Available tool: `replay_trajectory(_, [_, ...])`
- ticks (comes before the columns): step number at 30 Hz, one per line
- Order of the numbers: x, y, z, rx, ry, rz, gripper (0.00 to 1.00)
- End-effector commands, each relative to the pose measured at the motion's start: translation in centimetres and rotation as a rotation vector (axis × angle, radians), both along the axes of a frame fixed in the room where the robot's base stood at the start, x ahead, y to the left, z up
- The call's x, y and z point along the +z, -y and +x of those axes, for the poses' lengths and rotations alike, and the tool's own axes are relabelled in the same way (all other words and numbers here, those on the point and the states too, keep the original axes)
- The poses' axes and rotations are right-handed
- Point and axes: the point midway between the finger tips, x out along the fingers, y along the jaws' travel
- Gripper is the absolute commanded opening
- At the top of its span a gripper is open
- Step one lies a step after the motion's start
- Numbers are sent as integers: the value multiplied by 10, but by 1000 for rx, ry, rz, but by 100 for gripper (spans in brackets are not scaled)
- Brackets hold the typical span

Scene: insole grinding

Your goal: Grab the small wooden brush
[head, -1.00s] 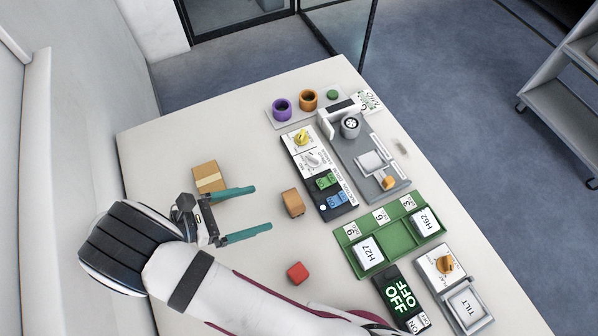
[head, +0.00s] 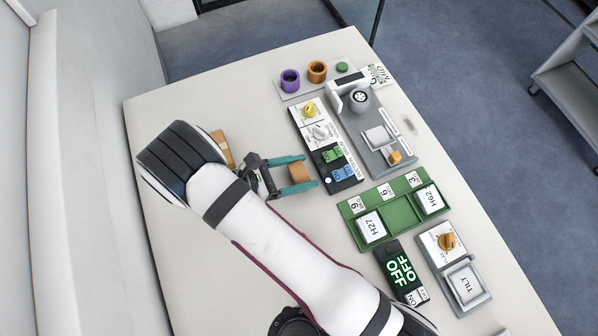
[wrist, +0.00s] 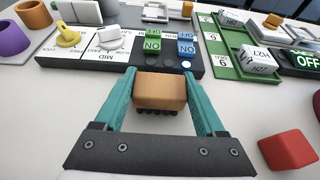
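The small wooden brush (head: 299,173) is a tan wooden block lying on the white table. In the wrist view the brush (wrist: 160,92) shows dark bristles along its lower near edge. My gripper (head: 312,170) is at table height, with one teal finger on each side of the brush. In the wrist view my gripper's fingers (wrist: 160,72) run close along the left and right sides of the block. They look open, with the brush between them. Whether a finger touches the wood is hard to make out.
A control panel (wrist: 95,53) with knobs and switches lies just beyond the fingertips. A green tray (head: 399,217) with labelled blocks is to the right. A red cube (wrist: 288,150) sits right of my gripper. A cardboard box (head: 222,149) is partly behind my arm.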

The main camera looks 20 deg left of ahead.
Motion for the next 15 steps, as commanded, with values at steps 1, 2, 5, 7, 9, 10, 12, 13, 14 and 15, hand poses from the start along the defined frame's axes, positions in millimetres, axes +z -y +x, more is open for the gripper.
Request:
replay_trajectory(1, [0, 0, 0, 0, 0, 0, 59])
replay_trajectory(2, [0, 0, 0, 0, 0, 0, 53])
replay_trajectory(5, [0, 0, 0, 0, 0, 0, 35])
replay_trajectory(7, [0, 0, 0, 0, 0, 0, 23])
replay_trajectory(9, [0, 0, 0, 0, 0, 0, 17])
replay_trajectory(10, [0, 0, 0, 0, 0, 0, 17])
replay_trajectory(12, [0, 0, 0, 0, 0, 0, 16])
replay_trajectory(13, [0, 0, 0, 0, 0, 0, 16])
replay_trajectory(14, [0, 0, 0, 0, 0, 0, 16])
replay_trajectory(15, [1, 0, 0, 0, 0, 0, 16])
